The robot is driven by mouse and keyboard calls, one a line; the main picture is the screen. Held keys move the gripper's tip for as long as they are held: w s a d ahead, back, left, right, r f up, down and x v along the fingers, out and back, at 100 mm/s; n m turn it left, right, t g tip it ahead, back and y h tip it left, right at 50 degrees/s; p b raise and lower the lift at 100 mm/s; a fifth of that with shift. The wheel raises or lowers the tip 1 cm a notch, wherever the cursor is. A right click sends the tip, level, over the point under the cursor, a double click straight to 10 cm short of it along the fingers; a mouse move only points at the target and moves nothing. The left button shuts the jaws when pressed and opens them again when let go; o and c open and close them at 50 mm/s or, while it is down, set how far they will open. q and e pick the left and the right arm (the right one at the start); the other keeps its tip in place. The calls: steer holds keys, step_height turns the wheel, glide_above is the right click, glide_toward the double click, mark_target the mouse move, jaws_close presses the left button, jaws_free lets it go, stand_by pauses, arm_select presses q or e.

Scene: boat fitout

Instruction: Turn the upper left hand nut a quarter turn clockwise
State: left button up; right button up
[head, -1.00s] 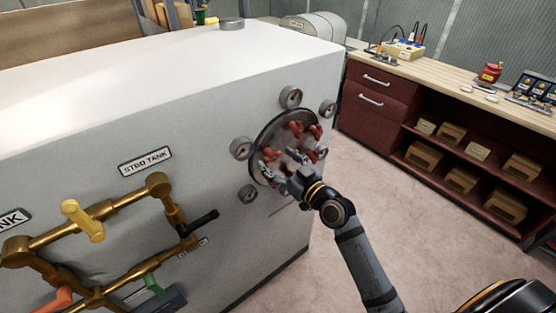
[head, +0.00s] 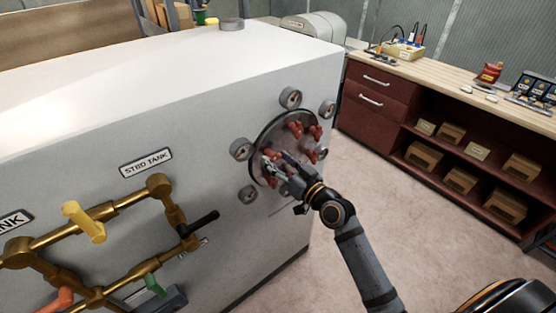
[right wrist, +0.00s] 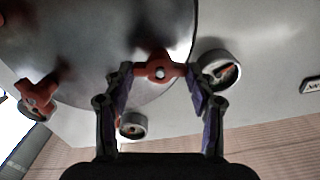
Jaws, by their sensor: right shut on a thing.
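A round grey cover plate (head: 285,127) sits on the side of the white tank, with several red wing nuts around it. The upper nuts (head: 295,128) stand free in the head view. My right gripper (head: 274,166) is at the plate's left side. In the right wrist view its fingers (right wrist: 160,82) are shut on a red wing nut (right wrist: 160,71), one at each end of its wings. Another red nut (right wrist: 38,94) is free at the left of that view. The gripper partly hides the held nut in the head view. My left gripper is not in view.
Gauges ring the plate, one at its left (head: 241,148), close to the gripper. Brass pipes with a yellow handle (head: 84,221) run along the tank's near face. A workbench (head: 430,75) stands at the right. Open floor lies in front of the tank.

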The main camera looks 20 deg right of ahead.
steer(key=m+p, duration=0.1)
steer(key=m, duration=0.3)
steer(key=shift+m, duration=0.3)
steer(key=m+p, duration=0.1)
steer(key=m, duration=0.2)
steer(key=shift+m, duration=0.3)
steer(key=m+p, duration=0.1)
steer(key=m, duration=0.3)
steer(key=shift+d+f, duration=0.1)
steer(key=shift+f+m+p, duration=0.1)
steer(key=shift+m+p, duration=0.5)
steer(key=shift+m, duration=1.1)
steer(key=o, duration=1.2)
steer(key=shift+c, duration=0.2)
